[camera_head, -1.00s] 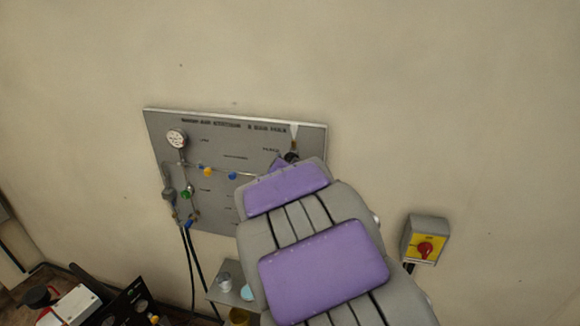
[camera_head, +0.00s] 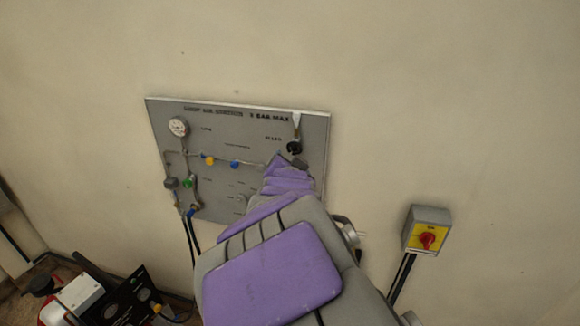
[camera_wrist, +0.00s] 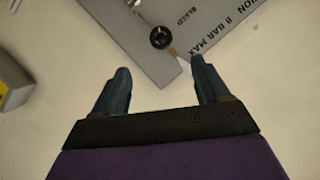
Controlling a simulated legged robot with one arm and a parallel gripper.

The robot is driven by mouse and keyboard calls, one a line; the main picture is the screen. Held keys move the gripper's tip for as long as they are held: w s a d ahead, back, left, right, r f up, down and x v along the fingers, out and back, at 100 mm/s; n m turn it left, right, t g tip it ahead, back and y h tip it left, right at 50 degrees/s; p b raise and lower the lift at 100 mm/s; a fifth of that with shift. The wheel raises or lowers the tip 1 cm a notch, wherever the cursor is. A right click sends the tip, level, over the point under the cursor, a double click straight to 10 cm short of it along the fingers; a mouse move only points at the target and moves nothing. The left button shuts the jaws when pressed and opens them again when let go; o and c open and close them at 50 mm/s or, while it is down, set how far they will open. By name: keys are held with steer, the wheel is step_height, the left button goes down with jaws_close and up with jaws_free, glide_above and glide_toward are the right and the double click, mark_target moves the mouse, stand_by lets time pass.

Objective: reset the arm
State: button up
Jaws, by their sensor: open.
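My arm, grey with purple pads, reaches up from the bottom of the head view in front of the panel. In the wrist view my gripper (camera_wrist: 158,88) is open, with its two dark blue fingers apart and nothing between them. Beyond the fingertips are the pale wall and a corner of the grey panel (camera_wrist: 215,25), with a black round knob (camera_wrist: 161,38) marked BLEED. In the head view the fingers are hard to make out near the panel's right side. The grey panel (camera_head: 230,115) carries a gauge, pipes and coloured valves.
A grey and yellow switch box with a red knob (camera_head: 427,238) is on the wall at right, and part of it shows in the wrist view (camera_wrist: 8,80). Black equipment (camera_head: 135,292) stands at lower left. Black hoses (camera_head: 190,240) hang below the panel. The upper wall is bare.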

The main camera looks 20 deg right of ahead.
steer(key=shift+f, duration=0.1)
steer(key=s+a+f+n+g+y+b, duration=0.35)
steer(key=s+a+f+g+b, duration=0.2)
steer(key=s+f, duration=0.6)
steer(key=s+a+f+n+g+y+b, duration=0.3)
steer(key=s+a+f+n+g+b, duration=0.25)
steer(key=s+f, duration=0.65)
steer(key=s+f+n+g+b, duration=0.3)
steer(key=s+f+b, duration=0.1)
steer(key=s, duration=0.8)
steer(key=shift+a+f+g, duration=0.25)
steer(key=shift+f+g, duration=0.05)
steer(key=shift+f, duration=0.2)
